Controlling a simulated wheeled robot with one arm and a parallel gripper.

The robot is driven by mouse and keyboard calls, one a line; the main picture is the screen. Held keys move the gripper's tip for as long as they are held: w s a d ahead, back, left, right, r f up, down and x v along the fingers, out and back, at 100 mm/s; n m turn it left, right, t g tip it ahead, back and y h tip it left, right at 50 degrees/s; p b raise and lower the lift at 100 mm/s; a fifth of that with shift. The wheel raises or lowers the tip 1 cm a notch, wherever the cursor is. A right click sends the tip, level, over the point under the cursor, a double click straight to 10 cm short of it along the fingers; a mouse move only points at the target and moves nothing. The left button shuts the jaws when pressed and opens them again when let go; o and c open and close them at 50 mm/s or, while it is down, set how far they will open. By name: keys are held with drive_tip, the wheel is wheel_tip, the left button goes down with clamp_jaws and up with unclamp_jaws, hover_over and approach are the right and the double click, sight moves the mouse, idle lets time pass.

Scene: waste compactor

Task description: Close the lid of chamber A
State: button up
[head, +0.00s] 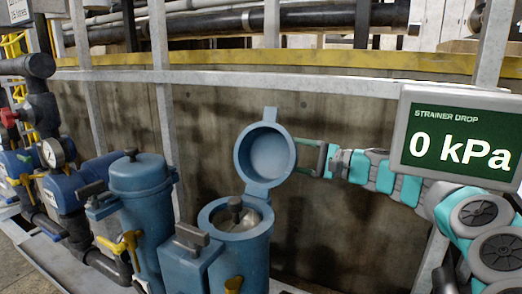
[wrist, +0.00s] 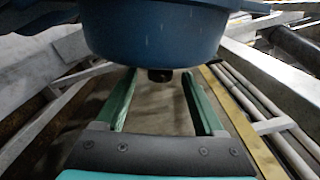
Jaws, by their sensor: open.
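The open lid (head: 268,155) is a round blue cap, raised upright on its hinge with its hollow inside facing my head camera. It stands above the right-hand blue chamber (head: 238,262), whose round mouth shows an inner basket with a dark knob. No letter marking chamber A is readable. My gripper (head: 303,158) is at the lid's right edge, open, with nothing between its fingers. In the wrist view, the lid (wrist: 155,35) fills the top centre, just past the fingertips of my gripper (wrist: 159,80). I cannot tell whether they touch it.
A second blue chamber (head: 140,190) at left has its lid shut. A valve block (head: 187,262) stands between the chambers. A display (head: 458,140) reads "STRAINER DROP 0 kPa" at right. A grey rail (head: 250,78) crosses in front of the concrete wall (head: 350,230).

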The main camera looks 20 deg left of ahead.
sight(267, 150)
drive_tip(key=shift+w+a, duration=0.2)
drive_tip(key=shift+a, duration=2.85)
clamp_jaws()
drive_tip(key=shift+f, duration=0.1)
